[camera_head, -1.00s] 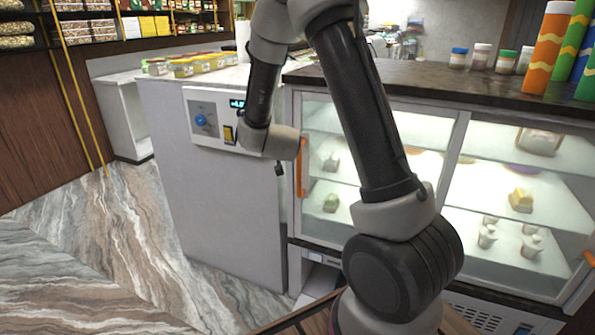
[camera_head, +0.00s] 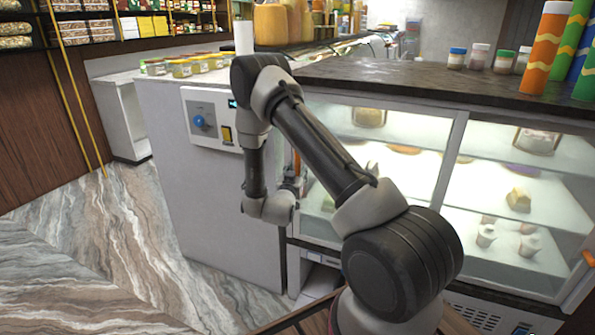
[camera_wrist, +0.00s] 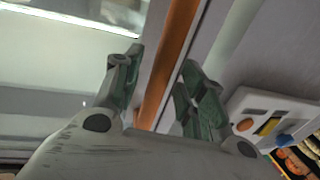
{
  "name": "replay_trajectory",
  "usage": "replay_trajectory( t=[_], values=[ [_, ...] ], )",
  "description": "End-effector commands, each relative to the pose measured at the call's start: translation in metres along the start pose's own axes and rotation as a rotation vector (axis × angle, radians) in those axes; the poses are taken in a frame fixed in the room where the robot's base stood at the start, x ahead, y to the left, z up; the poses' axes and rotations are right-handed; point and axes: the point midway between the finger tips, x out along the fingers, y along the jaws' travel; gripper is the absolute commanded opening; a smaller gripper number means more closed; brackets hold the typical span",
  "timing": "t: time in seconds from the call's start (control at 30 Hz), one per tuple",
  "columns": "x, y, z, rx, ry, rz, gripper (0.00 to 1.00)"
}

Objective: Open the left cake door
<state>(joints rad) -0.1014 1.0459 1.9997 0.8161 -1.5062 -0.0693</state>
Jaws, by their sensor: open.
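The left cake door (camera_head: 415,128) is a glass panel in a pale frame on the lit display case, and it looks shut. Its orange vertical handle (camera_head: 297,163) is on the left edge, partly hidden behind my arm. My gripper (camera_head: 297,184) is at the handle, small and partly hidden in the head view. In the wrist view, the orange handle (camera_wrist: 168,62) runs between the two green-padded fingers of my gripper (camera_wrist: 160,72). The fingers are apart, one on each side of it. I cannot tell whether either finger touches it.
A grey cabinet with a control panel (camera_head: 211,122) stands just left of the case. The right cake door (camera_head: 520,190) has its own orange handle (camera_head: 589,258). Jars and tall colored tubes stand on the dark countertop (camera_head: 400,83). The marble floor (camera_head: 100,250) at left is clear.

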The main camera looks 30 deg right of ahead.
Motion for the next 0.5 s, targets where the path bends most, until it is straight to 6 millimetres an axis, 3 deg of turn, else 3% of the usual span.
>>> replay_trajectory(
  t=[0.13,0.4,0.5],
  values=[
    [0.0121,0.0006,0.0,0.001,0.0,0.001,0.41],
    [0.0141,0.0001,0.0,0.0,-0.001,-0.001,0.41],
    [0.0141,0.0001,0.0001,0.0,-0.001,-0.001,0.24]
  ],
)
